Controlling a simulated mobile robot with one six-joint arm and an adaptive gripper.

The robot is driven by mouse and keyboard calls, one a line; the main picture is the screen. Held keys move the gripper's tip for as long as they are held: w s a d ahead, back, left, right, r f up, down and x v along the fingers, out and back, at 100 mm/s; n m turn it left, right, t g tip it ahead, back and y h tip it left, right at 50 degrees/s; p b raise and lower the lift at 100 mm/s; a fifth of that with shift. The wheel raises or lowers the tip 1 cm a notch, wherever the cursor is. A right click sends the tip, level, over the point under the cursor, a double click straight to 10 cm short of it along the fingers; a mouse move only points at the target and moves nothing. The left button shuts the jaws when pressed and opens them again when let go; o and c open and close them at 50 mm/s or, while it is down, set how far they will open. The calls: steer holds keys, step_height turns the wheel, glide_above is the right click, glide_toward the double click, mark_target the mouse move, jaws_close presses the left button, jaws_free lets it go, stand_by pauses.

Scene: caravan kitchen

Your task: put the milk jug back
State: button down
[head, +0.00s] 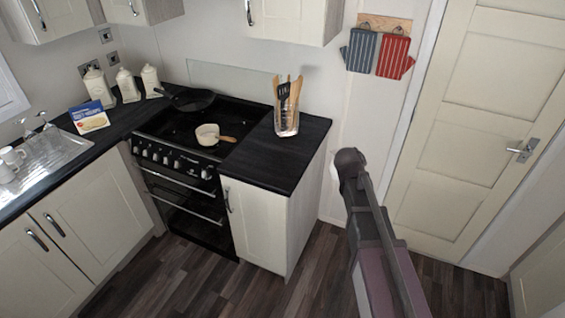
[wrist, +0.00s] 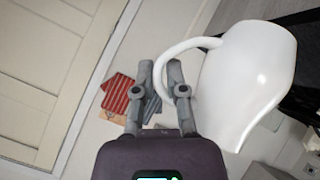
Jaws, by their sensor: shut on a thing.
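The white milk jug (wrist: 248,75) fills the right side of the wrist view. My gripper (wrist: 162,72) is shut on its curved handle, with a finger on either side. The jug's body hangs beside the fingers, clear of any surface that I can see. The wrist view is turned, so I cannot tell how upright the jug is. In the head view my arm reaches up at the right of the counter end. Only a small white edge of the jug (head: 335,178) shows there; the rest is hidden behind my arm.
The black worktop (head: 263,160) has a utensil holder (head: 287,121) at its back. A small pan (head: 208,134) and a dark frying pan (head: 190,100) are on the cooker. Canisters (head: 99,87) and a blue box (head: 89,118) stand left. A door (head: 470,130) is at right.

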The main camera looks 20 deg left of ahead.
steer(key=shift+s+d, duration=0.2)
stand_by(0.3)
steer(key=shift+a, duration=0.1)
